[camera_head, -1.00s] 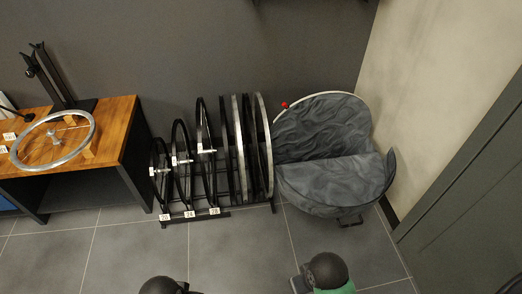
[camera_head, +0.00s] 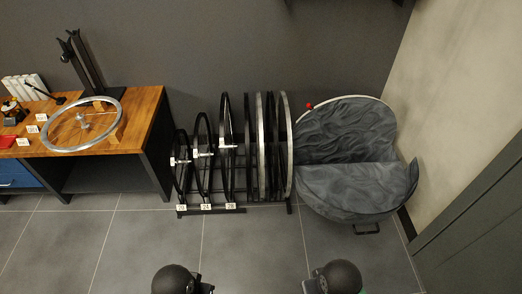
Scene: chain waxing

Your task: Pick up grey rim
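A grey rim (camera_head: 70,150) with a small hub in its middle lies on the wooden bench top (camera_head: 148,102) at the left. Other wheels stand upright in a floor rack (camera_head: 238,211) in the middle. Two of them at the rack's right end are light grey rims, one (camera_head: 260,150) and the outermost one (camera_head: 287,150); the others are black. Which grey rim is meant, I cannot tell. Neither of my grippers is in view; only rounded dark parts of my arms show at the bottom edge.
A black stand (camera_head: 82,62), white boxes (camera_head: 25,86) and small labels are on the bench. A dark cabinet (camera_head: 475,215) is at the right. The tiled floor (camera_head: 130,250) in front is clear.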

